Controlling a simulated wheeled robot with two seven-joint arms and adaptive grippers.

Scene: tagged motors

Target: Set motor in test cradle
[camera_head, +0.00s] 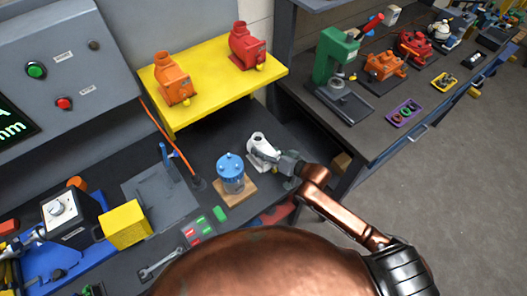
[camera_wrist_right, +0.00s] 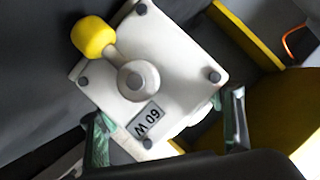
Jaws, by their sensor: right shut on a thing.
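The white motor (camera_head: 258,145) is in my right gripper (camera_head: 277,157), above the dark bench behind the blue-lidded jar. In the right wrist view the motor (camera_wrist_right: 125,68) shows a square flange with corner bolts, a round hub, a yellow knob and a tag (camera_wrist_right: 146,123). The gripper's green-padded fingers (camera_wrist_right: 166,128) are on either side of it. A grey plate (camera_head: 150,190) with a blue upright lever (camera_head: 166,158) lies on the bench to the left; I cannot tell for sure whether it is the test cradle. My left gripper does not show.
A yellow shelf (camera_head: 210,82) carries an orange motor (camera_head: 172,80) and a red motor (camera_head: 246,48). The blue-lidded jar (camera_head: 231,175) stands on a wooden base close to my right gripper. A yellow block (camera_head: 125,225) stands front left. An orange cable (camera_head: 172,140) rises beside the plate.

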